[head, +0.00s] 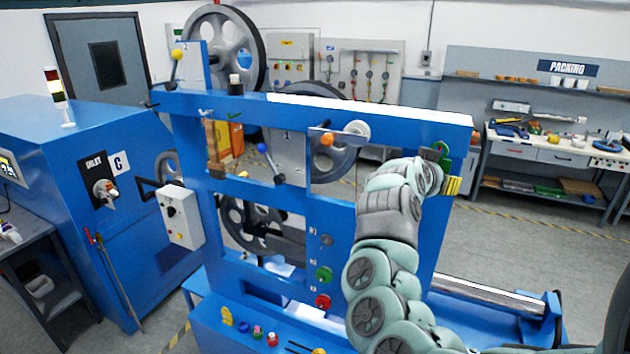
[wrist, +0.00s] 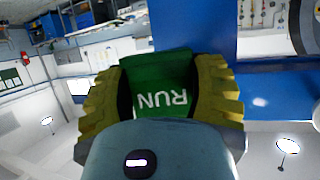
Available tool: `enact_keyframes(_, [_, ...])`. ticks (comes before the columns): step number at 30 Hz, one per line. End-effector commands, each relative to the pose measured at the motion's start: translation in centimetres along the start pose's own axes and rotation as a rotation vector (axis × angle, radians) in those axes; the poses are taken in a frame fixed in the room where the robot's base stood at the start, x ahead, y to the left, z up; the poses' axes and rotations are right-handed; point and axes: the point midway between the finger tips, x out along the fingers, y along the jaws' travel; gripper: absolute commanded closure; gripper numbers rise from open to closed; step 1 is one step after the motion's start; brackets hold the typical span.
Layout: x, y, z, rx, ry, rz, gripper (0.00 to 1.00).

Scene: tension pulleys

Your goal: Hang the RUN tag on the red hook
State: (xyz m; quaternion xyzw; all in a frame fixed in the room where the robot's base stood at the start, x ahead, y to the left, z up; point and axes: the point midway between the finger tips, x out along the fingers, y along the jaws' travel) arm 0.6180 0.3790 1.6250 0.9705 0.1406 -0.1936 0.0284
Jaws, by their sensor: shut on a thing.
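The green RUN tag (wrist: 160,95) is held between the yellow-padded fingers of my gripper (wrist: 161,82) in the wrist view. Its white lettering appears upside down. In the head view, my gripper (head: 447,172) is beside the upper right end of the blue frame (head: 400,114), with the green tag (head: 440,152) partly showing. The gripper is shut on the tag. A small green hook (head: 235,115) shows under the frame's top beam at the left. I cannot clearly make out a red hook; a tiny reddish spot near the tag is too small to tell.
Large grey pulleys (head: 225,50) stand behind the frame. Levers with a yellow knob (head: 177,54), a blue knob (head: 262,148) and an orange knob (head: 327,139) stick out from it. A packing bench (head: 545,148) is at the back right, with open floor before it.

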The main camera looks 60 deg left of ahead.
Motion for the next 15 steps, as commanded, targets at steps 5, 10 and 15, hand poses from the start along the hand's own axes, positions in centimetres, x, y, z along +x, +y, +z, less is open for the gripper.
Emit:
enact_keyframes(5, [0.8, -0.2, -0.1, 0.000, 0.005, -0.001, 0.77])
enact_keyframes(10, [1.5, -0.4, -0.3, 0.000, 0.005, -0.002, 0.77])
enact_keyframes(15, [2.1, -0.5, -0.5, 0.000, 0.003, 0.001, 0.77])
